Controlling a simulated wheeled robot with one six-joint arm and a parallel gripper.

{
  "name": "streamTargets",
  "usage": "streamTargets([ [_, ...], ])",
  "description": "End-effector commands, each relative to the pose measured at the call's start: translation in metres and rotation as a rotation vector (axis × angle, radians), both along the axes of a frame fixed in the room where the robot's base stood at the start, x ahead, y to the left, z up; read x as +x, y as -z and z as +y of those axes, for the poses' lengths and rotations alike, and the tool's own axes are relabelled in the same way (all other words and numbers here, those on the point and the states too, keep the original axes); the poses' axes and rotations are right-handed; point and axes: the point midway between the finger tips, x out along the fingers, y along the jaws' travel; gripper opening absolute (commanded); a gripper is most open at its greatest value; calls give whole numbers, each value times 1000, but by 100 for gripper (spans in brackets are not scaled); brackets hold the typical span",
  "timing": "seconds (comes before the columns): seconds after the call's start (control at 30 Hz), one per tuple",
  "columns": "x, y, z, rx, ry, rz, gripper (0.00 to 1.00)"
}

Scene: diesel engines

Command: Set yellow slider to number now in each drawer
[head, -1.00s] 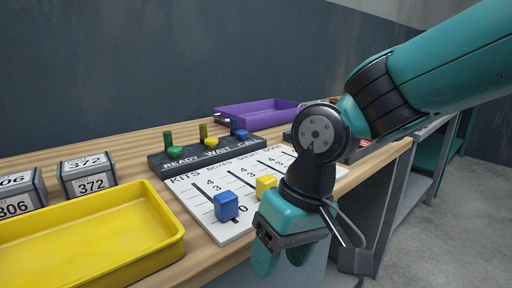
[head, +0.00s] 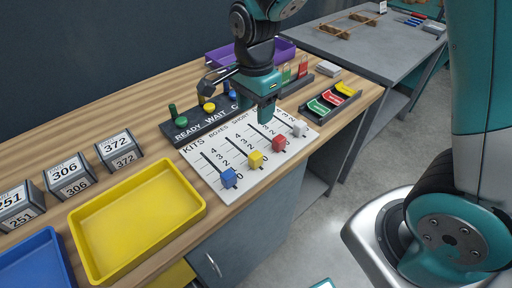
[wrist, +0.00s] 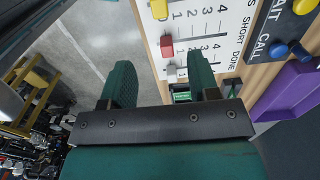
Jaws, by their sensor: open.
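The white slider board (head: 205,185) lies on the wooden bench, with scales labelled KITS, BOXES, SHORT and a fourth partly hidden. The yellow slider (head: 255,159) is at the low end of the BOXES scale, near 0. The blue slider (head: 228,178), red slider (head: 279,143) and white slider (head: 299,128) are also near their low ends. In the wrist view, the yellow slider (wrist: 159,9) shows at the top edge. My gripper (head: 266,112) is open and empty, above the board's far part, beyond the yellow slider. A grey cabinet front (head: 235,235) with a handle is below the bench; no drawer contents show.
A dark panel (head: 190,131) with green, yellow and blue knobs stands behind the board. A yellow tray (head: 199,212), blue tray (head: 62,250) and numbered blocks (head: 69,175) are at left.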

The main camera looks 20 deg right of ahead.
Motion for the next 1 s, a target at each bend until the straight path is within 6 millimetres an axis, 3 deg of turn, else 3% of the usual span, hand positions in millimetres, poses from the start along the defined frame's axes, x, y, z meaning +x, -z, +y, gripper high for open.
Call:
streamTargets([
  [0.6, -2, 131, 0, -1, -4, 6, 55],
  [0.8, -1, 158, 0, 0, -4, 3, 55],
  [1.0, -1, 166, 0, 1, -4, 1, 55],
])
